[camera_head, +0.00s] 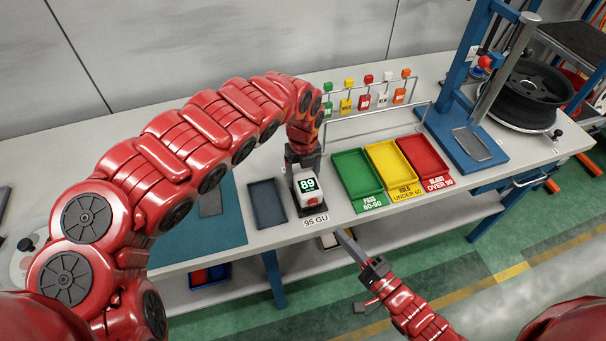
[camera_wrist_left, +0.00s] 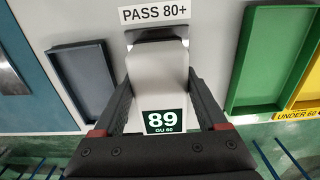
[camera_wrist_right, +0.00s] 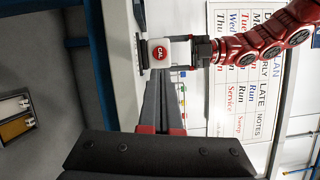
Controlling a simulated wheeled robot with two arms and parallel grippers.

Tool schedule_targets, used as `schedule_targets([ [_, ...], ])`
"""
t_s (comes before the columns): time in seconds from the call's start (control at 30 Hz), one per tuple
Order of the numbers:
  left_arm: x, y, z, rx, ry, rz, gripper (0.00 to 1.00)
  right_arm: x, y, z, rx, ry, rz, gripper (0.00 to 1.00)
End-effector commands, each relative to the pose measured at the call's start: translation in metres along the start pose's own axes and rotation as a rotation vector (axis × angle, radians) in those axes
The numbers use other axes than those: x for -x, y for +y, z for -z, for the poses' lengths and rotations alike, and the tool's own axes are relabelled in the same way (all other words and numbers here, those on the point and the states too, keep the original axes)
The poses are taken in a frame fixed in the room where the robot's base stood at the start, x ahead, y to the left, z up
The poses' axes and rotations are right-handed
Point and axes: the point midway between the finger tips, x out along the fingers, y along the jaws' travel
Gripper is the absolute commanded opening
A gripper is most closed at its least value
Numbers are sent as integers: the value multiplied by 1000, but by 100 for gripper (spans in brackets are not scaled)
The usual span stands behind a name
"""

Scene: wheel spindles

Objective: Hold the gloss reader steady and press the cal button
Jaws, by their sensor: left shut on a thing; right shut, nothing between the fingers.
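The gloss reader (camera_head: 309,190) is a small white block with a dark green display reading 89. It stands on the bench behind the 95 GU label. My left gripper (camera_head: 304,165) is shut on it from above; its fingers lie along both sides in the left wrist view (camera_wrist_left: 163,90). The round red CAL button (camera_wrist_right: 158,52) is on the reader's front face in the right wrist view. My right gripper (camera_head: 348,241) is shut and empty, in front of the bench edge. Its fingertips point towards the reader, apart from it in the head view.
A dark grey tray (camera_head: 268,222) lies left of the reader. Green (camera_head: 342,192), yellow (camera_head: 397,191) and red (camera_head: 429,177) trays lie to its right. A rack with coloured tags (camera_head: 365,101) stands behind. A blue stand (camera_head: 462,133) and a wheel (camera_head: 536,92) are further right.

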Motion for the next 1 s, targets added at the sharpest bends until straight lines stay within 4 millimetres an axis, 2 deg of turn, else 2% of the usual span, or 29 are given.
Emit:
schedule_targets([
  [0.57, 0, 0, 0, 0, 0, 0, 0, -1, -3, 1, -1, 8, 21, 0],
  [0.77, 0, 0, 0, 0, 0, 0, 0, -6, -24, 10, -16, 77, 163, 0],
  [1.0, 0, 0, 0, 0, -1, 0, 0, -8, -47, 24, -58, 247, 390, 0],
])
